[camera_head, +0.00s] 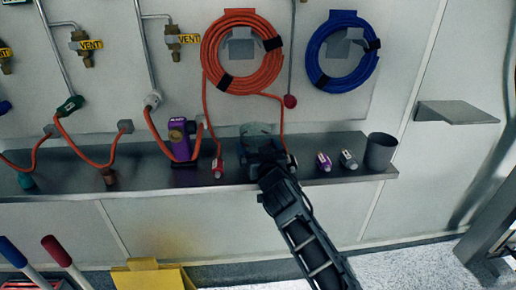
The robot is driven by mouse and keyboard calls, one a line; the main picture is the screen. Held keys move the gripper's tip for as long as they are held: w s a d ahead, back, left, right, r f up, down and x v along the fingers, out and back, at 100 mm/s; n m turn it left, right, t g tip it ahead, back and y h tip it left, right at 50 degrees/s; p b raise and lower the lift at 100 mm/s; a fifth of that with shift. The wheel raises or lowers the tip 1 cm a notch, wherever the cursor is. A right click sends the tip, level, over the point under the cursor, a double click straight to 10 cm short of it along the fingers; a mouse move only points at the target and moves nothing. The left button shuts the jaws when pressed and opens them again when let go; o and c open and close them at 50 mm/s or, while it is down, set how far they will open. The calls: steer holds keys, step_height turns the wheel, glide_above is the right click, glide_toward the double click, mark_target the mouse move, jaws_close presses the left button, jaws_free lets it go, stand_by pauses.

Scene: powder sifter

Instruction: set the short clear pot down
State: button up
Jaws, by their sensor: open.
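My gripper (260,145) is at the metal wall shelf (340,180), near the middle of its length. A short, pale grey-green rounded thing (255,129) shows just beyond my gripper, against the wall. It looks like the short clear pot, but it is small and partly hidden by my gripper. It appears to stand on the shelf; its base is hidden. My jaws are open, and I cannot tell whether they still touch it.
A purple device (180,137) and a small red-and-white fitting (217,166) stand left of my gripper. A purple fitting (323,161), a grey fitting (348,160) and a grey cup (380,152) stand right. An orange hose coil (214,52) hangs above, its ends dropping nearby.

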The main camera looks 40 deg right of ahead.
steer(key=b+v, duration=0.1)
steer(key=v, duration=1.1)
steer(key=shift+b, duration=0.3)
steer(key=shift+r, duration=0.1)
